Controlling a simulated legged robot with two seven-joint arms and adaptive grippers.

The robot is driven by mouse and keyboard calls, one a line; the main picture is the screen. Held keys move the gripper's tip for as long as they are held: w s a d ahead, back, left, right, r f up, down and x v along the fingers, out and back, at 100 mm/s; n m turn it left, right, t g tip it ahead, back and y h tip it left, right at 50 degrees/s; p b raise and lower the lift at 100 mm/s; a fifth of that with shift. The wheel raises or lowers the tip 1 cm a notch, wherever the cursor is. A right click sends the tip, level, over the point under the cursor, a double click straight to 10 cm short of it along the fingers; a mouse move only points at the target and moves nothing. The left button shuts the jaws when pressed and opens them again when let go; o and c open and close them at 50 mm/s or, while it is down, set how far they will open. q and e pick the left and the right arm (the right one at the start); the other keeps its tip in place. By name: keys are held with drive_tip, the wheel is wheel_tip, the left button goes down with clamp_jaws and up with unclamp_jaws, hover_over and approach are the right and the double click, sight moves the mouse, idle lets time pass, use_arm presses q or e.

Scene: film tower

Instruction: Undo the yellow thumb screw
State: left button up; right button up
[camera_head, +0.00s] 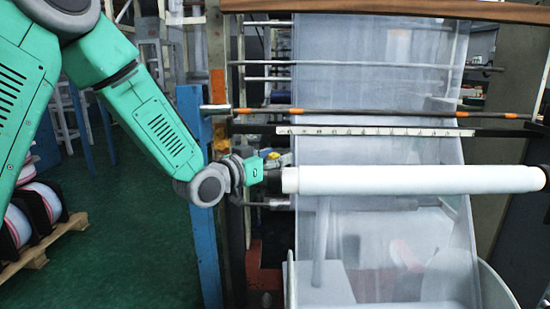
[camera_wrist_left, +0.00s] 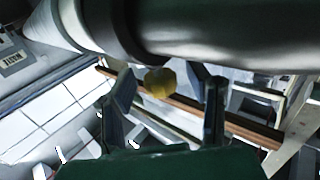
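The yellow thumb screw (camera_wrist_left: 160,82) shows in the left wrist view, on the underside of a dark shaft or collar (camera_wrist_left: 210,38). My left gripper (camera_wrist_left: 166,96) is open, with one finger on each side of the screw. Gaps show between the screw and both fingers, so it is not gripped. In the head view my left gripper (camera_head: 272,160) is at the left end of the white film roll (camera_head: 410,180). My right gripper is in neither view.
A blue post (camera_head: 203,230) stands just left of my left gripper. A clear film sheet (camera_head: 380,90) hangs behind the roll. A ruled bar (camera_head: 375,131) and a rod with orange bands (camera_head: 380,112) cross above it. Rolls on a pallet (camera_head: 35,250) lie at far left.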

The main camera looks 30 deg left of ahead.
use_arm(q)
drive_tip(key=s+a, duration=0.2)
drive_tip(key=s, duration=0.9)
drive_tip(key=shift+s, duration=0.4)
drive_tip(key=shift+f, duration=0.15)
